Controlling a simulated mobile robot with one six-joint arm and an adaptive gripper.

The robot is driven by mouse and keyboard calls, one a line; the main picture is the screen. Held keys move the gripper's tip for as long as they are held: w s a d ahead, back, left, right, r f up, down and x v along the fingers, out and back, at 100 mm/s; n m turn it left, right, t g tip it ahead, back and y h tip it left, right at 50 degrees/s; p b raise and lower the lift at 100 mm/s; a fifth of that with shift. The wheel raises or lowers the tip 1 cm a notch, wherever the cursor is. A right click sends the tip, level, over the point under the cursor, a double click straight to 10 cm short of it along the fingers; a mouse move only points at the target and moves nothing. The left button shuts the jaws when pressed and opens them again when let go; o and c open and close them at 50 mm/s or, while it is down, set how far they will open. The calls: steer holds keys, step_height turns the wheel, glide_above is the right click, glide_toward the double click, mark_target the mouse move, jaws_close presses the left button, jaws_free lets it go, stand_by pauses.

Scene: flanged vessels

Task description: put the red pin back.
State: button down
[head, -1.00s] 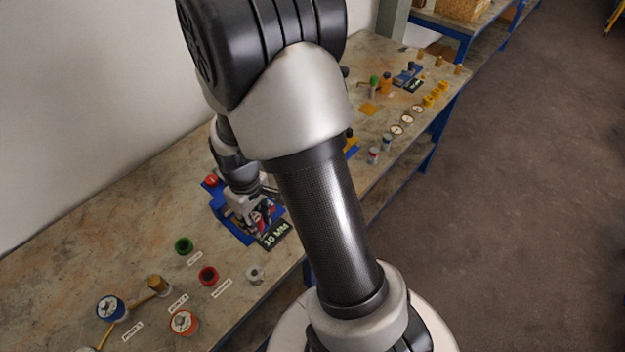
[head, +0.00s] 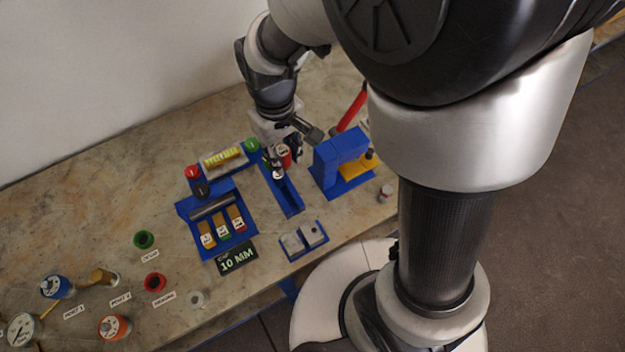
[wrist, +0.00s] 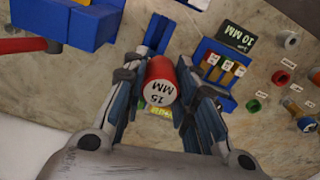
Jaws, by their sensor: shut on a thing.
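The red pin (wrist: 160,80), with a white end marked 15 MM, is between the fingers of my gripper (wrist: 158,100) in the wrist view. My gripper is shut on it. In the head view the red pin (head: 285,156) shows partly at my gripper (head: 280,148), over the far end of a narrow blue channel (head: 287,196). Whether the pin touches the channel I cannot tell. A blue rack (head: 190,207) stands left of the channel, with orange, green and red labelled pieces in it; it also shows in the wrist view (wrist: 205,50).
A blue stand (head: 340,152) with a red lever (head: 352,110) is close to the right of my gripper. A 10 MM sign (head: 237,258) and a small blue tray with grey blocks (head: 303,239) lie in front. Bare bench is at the far left.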

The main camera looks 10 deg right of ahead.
step_height(320, 180, down, 20)
steer(key=b, duration=0.6)
steer(key=shift+r, duration=0.1)
steer(key=shift+f+b, duration=0.45)
steer(key=shift+b, duration=0.05)
steer(key=c, duration=1.8)
jaws_free()
steer(key=shift+f, duration=0.1)
steer(key=o, duration=0.5)
